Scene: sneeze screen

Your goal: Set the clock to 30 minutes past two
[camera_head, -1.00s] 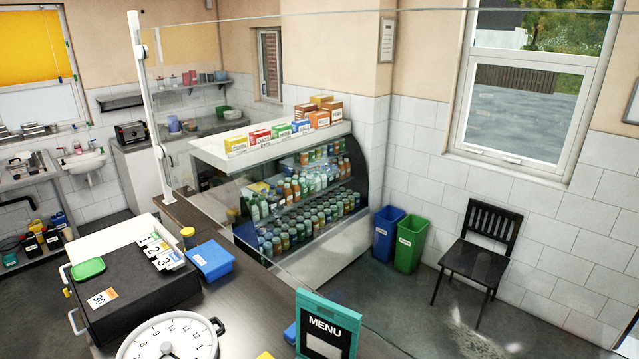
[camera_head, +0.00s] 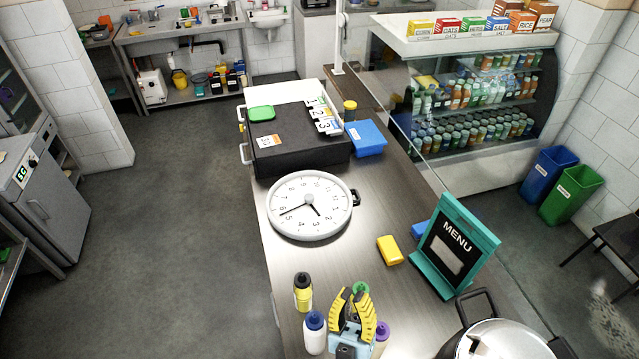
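The clock (camera_head: 310,225) is round with a white face and grey rim, lying face up on the counter. A black knob (camera_head: 356,197) sticks out at its right side. The dial is turned, with the 6 near the left edge. The longer dark hand (camera_head: 293,209) points lower left, near the 6. The shorter hand (camera_head: 315,210) points down and right; the exact numeral is hard to read. My gripper (camera_head: 353,294), with yellow fingers, is at the bottom centre, well below the clock in the picture. Its fingers are apart, with nothing visible held between them.
Several bottles (camera_head: 303,293) stand around my gripper. A yellow block (camera_head: 390,250) and a teal menu stand (camera_head: 455,246) are right of the clock. A pot (camera_head: 500,340) is at lower right. A black box (camera_head: 295,155) and blue container (camera_head: 366,138) lie behind the clock.

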